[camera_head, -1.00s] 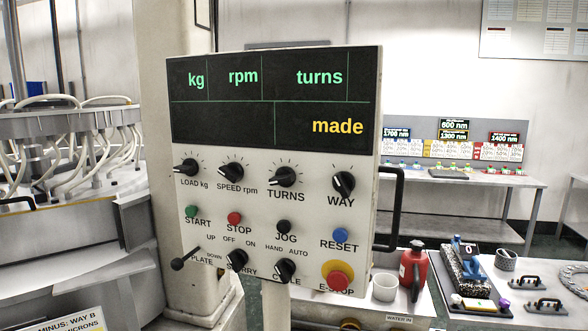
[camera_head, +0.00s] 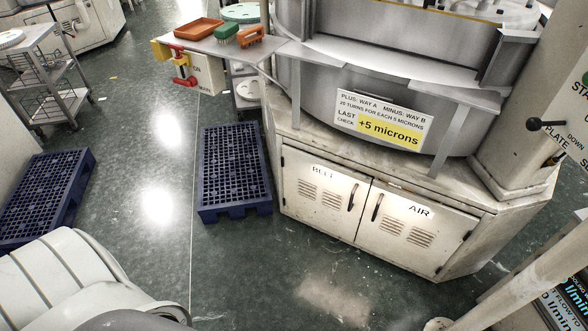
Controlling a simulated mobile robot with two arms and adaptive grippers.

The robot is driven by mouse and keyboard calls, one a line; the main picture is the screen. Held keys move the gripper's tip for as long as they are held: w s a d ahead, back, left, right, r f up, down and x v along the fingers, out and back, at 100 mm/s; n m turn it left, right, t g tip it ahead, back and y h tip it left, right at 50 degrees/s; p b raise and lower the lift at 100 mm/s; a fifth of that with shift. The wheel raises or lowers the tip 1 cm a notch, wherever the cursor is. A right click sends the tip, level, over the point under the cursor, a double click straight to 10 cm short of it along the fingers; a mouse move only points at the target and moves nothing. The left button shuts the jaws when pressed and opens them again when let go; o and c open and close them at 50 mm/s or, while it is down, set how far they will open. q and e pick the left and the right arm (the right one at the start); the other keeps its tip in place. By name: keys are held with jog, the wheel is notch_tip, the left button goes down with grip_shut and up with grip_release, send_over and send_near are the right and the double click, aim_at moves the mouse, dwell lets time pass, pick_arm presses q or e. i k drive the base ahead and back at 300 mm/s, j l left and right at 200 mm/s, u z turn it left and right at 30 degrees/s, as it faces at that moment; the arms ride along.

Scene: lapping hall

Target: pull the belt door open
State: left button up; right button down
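The belt door (camera_head: 316,190) is the left of two cream doors in the machine's base cabinet. Its label is hard to read at this angle. It looks shut, flush with the frame, with vent slots and a dark upright handle (camera_head: 353,196) near its right edge. The right door (camera_head: 416,228) is marked AIR and also looks shut. Its handle (camera_head: 377,207) is near its left edge, close beside the belt door's handle. Neither of my grippers is in view.
A blue slatted platform (camera_head: 235,170) lies on the floor just left of the cabinet. Another (camera_head: 45,195) lies farther left. A side shelf (camera_head: 225,48) holds an orange tray and brushes. The green floor (camera_head: 290,285) before the doors is clear.

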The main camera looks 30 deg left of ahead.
aim_at(332, 197)
jog(key=u, duration=0.8)
